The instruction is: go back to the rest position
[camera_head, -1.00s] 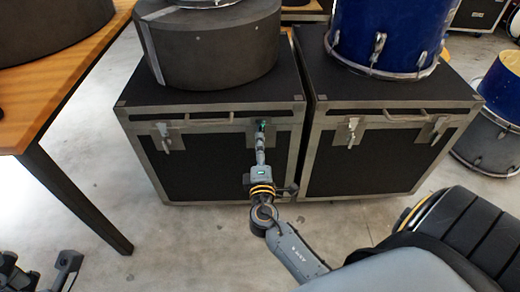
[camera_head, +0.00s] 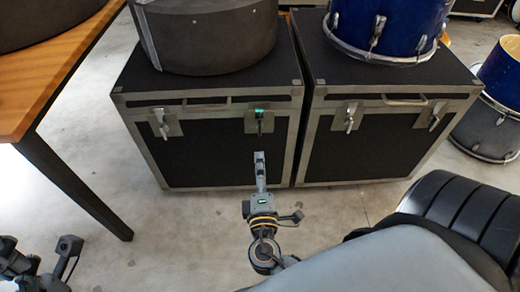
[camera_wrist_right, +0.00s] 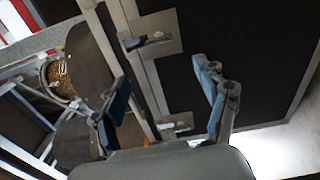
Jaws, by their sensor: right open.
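My right gripper (camera_head: 260,160) is in front of the left black flight case (camera_head: 215,155), low and apart from it in the head view. Its two fingers are spread with nothing between them in the right wrist view (camera_wrist_right: 162,75). The case's right latch (camera_head: 259,122) carries a small green mark and stands clear above the fingertips. The left latch (camera_head: 160,123) is on the same front face. Dark arm parts, apparently my left arm (camera_head: 65,250), show at the lower left edge; its jaws cannot be made out.
A grey-black drum (camera_head: 215,40) stands on the left case. A blue drum (camera_head: 385,28) stands on the right case (camera_head: 370,150). A wooden table (camera_head: 55,75) with a dark leg is at the left. Bare floor (camera_head: 165,235) lies in front of the cases.

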